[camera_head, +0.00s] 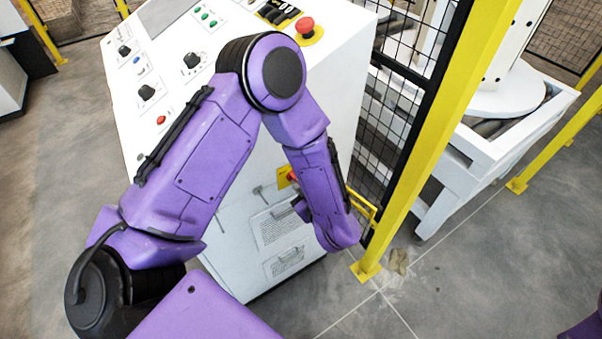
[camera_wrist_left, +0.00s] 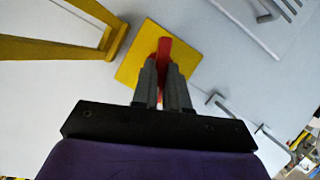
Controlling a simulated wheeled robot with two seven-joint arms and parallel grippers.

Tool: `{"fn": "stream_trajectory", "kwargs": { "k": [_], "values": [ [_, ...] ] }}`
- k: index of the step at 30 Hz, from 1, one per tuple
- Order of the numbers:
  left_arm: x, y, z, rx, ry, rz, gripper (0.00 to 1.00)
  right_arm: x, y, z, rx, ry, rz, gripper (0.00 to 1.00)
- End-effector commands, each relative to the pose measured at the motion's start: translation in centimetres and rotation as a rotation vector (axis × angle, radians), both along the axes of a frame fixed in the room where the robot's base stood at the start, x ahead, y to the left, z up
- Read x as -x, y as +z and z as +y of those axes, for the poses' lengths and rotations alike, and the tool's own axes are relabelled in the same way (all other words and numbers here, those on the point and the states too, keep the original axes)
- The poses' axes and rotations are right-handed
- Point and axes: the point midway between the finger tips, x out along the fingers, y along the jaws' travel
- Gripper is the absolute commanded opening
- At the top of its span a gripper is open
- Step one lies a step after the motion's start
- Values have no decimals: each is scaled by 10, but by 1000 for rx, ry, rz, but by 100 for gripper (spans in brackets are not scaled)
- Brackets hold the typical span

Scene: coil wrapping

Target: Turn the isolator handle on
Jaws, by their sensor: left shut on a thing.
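The isolator handle is red and sits on a square yellow plate on the cabinet's white side. In the left wrist view the red handle (camera_wrist_left: 164,46) stands roughly upright in the picture, on the yellow plate (camera_wrist_left: 132,68). My left gripper (camera_wrist_left: 162,78) is shut on the handle, one grey finger on each side, hiding its lower part. In the head view a sliver of the yellow plate and red handle (camera_head: 289,177) shows beside my purple left forearm. The forearm mostly hides the left gripper (camera_head: 300,206) there. My right gripper is out of view.
The white control cabinet (camera_head: 335,75) has knobs and a red emergency stop (camera_head: 305,26) on top. A yellow post (camera_head: 425,140) with black mesh fence stands close on the right. A yellow bracket (camera_wrist_left: 108,38) juts near the handle. Grey floor is clear in front.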

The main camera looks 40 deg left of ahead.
Motion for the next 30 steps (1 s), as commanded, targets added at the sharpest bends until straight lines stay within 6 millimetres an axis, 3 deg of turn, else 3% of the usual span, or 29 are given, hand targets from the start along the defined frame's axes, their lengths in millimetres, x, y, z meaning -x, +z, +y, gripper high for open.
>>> {"fn": "stream_trajectory", "kwargs": {
  "k": [3, 12, 30],
  "values": [
    [0, 4, 0, -38, -1, 93, 0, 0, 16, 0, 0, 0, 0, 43],
    [-1, 1, -1, -112, 1, 273, 0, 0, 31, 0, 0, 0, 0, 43],
    [-1, -1, -1, -151, 0, 370, 0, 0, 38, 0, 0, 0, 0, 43]
  ]
}}
